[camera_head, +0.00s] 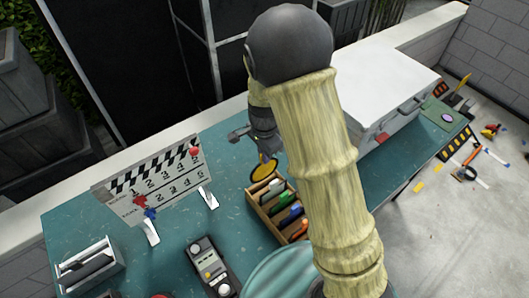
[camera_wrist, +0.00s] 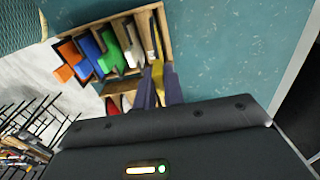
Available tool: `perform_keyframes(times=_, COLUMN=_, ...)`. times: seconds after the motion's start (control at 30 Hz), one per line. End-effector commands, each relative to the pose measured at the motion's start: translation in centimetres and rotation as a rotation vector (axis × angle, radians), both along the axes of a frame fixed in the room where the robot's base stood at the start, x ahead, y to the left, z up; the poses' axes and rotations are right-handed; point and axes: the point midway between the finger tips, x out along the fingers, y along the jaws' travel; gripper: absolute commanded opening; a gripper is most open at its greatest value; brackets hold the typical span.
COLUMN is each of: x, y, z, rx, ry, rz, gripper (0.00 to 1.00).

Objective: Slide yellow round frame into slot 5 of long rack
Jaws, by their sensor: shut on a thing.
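The yellow round frame (camera_head: 264,170) is at the far end of the wooden long rack (camera_head: 253,200), upright and above or just at its end section. My gripper (camera_head: 267,154) is shut on it from above. In the wrist view the yellow piece (camera_wrist: 157,69) shows between my two fingers (camera_wrist: 160,84), next to the rack's end wall (camera_wrist: 167,35). The rack holds several upright coloured pieces: white, green, blue and orange. I cannot tell whether the yellow frame's lower edge is inside a slot. My arm hides part of the rack in the head view.
A clapperboard (camera_head: 155,180) stands left of the rack. A dark handheld device (camera_head: 209,268) and a grey metal holder (camera_head: 88,266) are at the front left. A white case (camera_head: 395,85) stands at the right. Teal table top (camera_head: 180,235) is clear between them.

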Motion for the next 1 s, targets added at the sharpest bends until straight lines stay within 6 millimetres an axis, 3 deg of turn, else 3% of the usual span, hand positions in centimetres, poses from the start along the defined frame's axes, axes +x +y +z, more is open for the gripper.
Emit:
perform_keyframes(times=0.03, x=0.0, y=0.0, z=-1.0, rx=0.000, ry=0.000, rz=0.000, gripper=0.00)
perform_keyframes(times=0.3, x=0.0, y=-0.1, z=-2.5, rx=0.000, ry=0.000, rz=-0.002, gripper=0.00)
perform_keyframes(times=1.0, x=0.0, y=0.0, z=-2.4, rx=-0.001, ry=0.001, rz=-0.002, gripper=0.00)
